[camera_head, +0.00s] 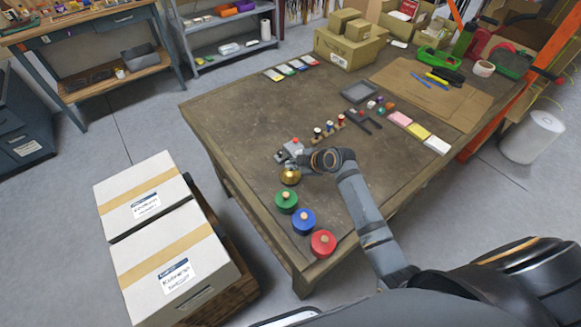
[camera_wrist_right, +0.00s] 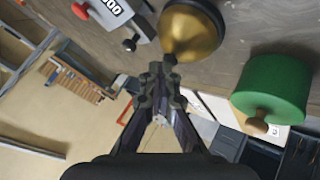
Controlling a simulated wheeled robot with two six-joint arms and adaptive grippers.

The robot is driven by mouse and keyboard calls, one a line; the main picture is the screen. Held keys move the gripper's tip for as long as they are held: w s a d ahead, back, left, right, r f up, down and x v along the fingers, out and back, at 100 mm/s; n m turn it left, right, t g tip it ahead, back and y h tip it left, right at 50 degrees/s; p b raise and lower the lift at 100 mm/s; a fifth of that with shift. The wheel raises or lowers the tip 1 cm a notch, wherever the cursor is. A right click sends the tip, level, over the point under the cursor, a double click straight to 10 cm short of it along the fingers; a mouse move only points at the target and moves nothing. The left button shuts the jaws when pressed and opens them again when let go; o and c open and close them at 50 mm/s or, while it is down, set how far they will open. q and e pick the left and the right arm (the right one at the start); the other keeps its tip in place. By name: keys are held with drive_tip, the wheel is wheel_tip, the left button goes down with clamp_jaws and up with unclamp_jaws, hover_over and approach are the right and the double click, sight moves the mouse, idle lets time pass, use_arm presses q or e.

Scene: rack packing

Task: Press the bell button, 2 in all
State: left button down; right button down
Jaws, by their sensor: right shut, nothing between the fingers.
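The gold bell (camera_head: 290,176) stands on the table near its left edge. In the right wrist view its gold dome (camera_wrist_right: 192,30) is large, with a small dark button (camera_wrist_right: 170,58) on it. My right gripper (camera_head: 305,160) is shut and empty, over the bell in the head view. In the wrist view its fingertips (camera_wrist_right: 162,68) are right at the bell's button; I cannot tell whether they touch. My gripper and wrist partly cover the bell's surroundings in the head view. My left gripper is not in view.
A grey counter with a red knob (camera_head: 294,144) stands just behind the bell; its digits (camera_wrist_right: 113,6) show zeros in the wrist view. Green (camera_head: 286,201), blue (camera_head: 304,221) and red (camera_head: 322,243) knobbed cylinders stand in front. Small spools (camera_head: 329,127) stand behind. The table's middle is mostly clear.

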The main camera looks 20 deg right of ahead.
drive_tip(key=shift+r+p, duration=0.7)
drive_tip(key=shift+r, duration=0.15)
wheel_tip(320, 180, up, 5)
drive_tip(key=p, duration=0.4)
idle(0.6)
